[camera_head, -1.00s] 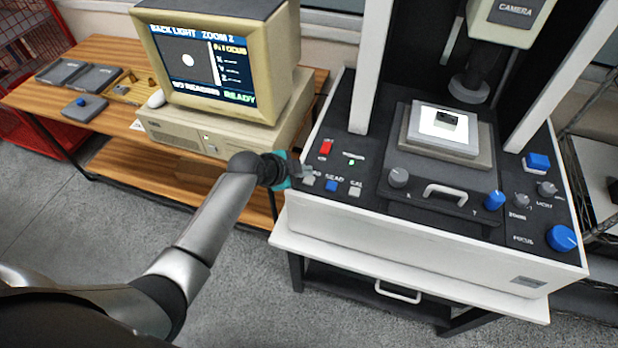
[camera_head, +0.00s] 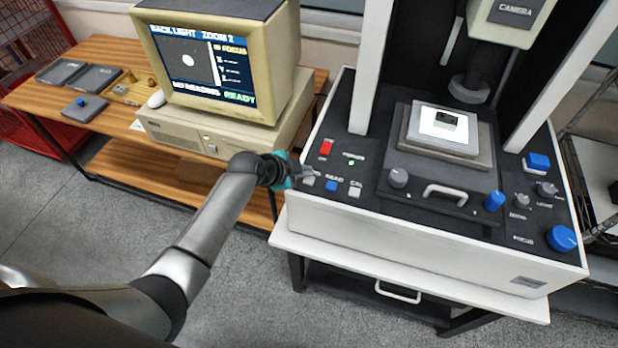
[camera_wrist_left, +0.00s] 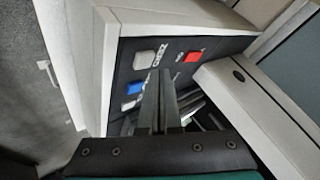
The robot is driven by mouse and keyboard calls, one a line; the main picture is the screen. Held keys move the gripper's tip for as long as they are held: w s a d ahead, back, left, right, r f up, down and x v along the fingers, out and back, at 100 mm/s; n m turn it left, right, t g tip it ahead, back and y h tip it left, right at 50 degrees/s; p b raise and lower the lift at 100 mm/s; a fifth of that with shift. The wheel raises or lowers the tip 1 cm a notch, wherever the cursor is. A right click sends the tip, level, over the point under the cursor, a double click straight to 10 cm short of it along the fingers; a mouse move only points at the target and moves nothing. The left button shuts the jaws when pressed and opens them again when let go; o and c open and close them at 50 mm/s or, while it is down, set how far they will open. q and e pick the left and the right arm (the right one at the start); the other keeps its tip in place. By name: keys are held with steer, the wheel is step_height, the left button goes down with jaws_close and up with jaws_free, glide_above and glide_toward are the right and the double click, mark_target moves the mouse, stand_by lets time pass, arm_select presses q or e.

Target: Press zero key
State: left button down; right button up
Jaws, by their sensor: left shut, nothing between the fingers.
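The zero key (camera_head: 308,181) is a pale square key at the left end of a row on the machine's dark front panel. In the left wrist view the white key (camera_wrist_left: 144,59) sits beside lettering that looks like ZERO. My left gripper (camera_head: 314,174) is shut and empty, with its tips over the panel just above and beside this key, partly covering its label. In the left wrist view the shut fingers (camera_wrist_left: 158,82) point towards the panel, with the key to their upper left. I cannot tell whether they touch anything. My right gripper is not in view.
The blue READ key (camera_head: 331,186) and the grey CAL key (camera_head: 355,191) lie right of the zero key. A red switch (camera_head: 326,148) is behind. The monitor (camera_head: 215,60) reads NO READING and READY. The stage (camera_head: 440,175) stands to the right.

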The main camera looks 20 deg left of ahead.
mark_target(305, 181)
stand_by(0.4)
arm_select(q)
steer(key=shift+f+b, duration=0.35)
steer(key=shift+f, duration=0.1)
steer(key=shift+f+b, duration=0.4)
stand_by(0.5)
steer(key=shift+r, duration=0.1)
steer(key=shift+r+p, duration=0.75)
steer(key=shift+p, duration=0.05)
step_height(305, 181, up, 5)
steer(key=p, duration=0.4)
steer(key=shift+p, duration=0.35)
stand_by(0.4)
